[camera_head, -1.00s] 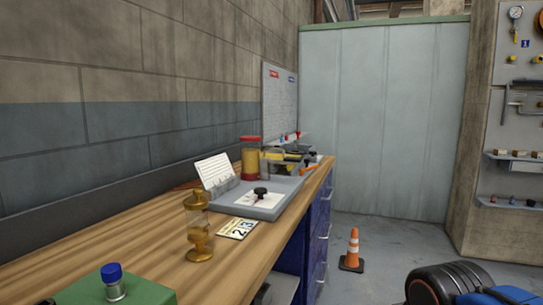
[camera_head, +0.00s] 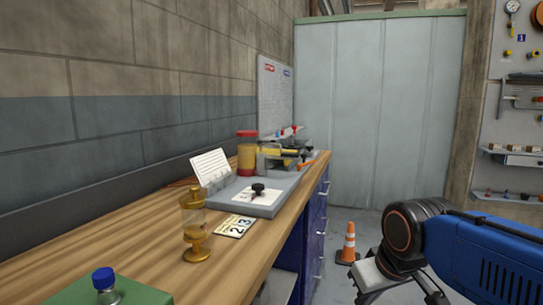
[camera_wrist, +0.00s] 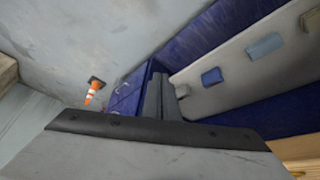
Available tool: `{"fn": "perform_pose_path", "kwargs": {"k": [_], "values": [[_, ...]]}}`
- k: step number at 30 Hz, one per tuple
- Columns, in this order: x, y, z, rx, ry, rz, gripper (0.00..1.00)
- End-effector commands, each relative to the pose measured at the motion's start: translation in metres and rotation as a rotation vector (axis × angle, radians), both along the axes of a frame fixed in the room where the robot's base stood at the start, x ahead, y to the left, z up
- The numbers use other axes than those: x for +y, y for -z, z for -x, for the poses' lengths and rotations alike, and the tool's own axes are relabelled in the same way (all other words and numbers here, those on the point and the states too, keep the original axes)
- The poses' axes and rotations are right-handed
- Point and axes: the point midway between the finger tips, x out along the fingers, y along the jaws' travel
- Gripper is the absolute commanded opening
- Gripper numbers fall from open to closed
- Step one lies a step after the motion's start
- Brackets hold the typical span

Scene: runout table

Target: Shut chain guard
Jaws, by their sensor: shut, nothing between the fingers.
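I cannot make out a chain guard for certain in either view. My gripper (camera_wrist: 158,85) shows in the wrist view as dark grey fingers, shut and empty, beyond a grey body with a black edge strip. In the head view my arm's end is at the lower right, to the right of the workbench (camera_head: 135,240) and apart from it. A long light grey panel (camera_wrist: 235,75) slants across the wrist view beside a dark blue surface. It carries a blue block (camera_wrist: 212,76) and a grey-blue block (camera_wrist: 264,46).
An orange cone (camera_head: 348,245) stands on the floor between bench and arm. On the bench are a brass-and-glass oiler (camera_head: 194,225), a grey tray (camera_head: 225,197), a red-and-yellow cylinder (camera_head: 247,152), a number card (camera_head: 233,226) and a green box (camera_head: 75,292). Blue drawers (camera_head: 313,235) are below.

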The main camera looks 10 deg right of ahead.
Motion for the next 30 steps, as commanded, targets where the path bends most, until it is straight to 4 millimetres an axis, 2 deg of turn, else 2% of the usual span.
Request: {"fn": "perform_pose_path", "kwargs": {"k": [1, 6, 15, 21, 30], "values": [[0.001, -0.014, -0.015, -0.005, -0.018, 0.007, 0.00], [0.005, -0.056, -0.063, -0.023, -0.083, 0.031, 0.00], [0.013, -0.120, -0.149, -0.057, -0.196, 0.077, 0.00], [0.019, -0.157, -0.207, -0.079, -0.271, 0.110, 0.00], [0.031, -0.201, -0.296, -0.113, -0.382, 0.160, 0.00]]}}
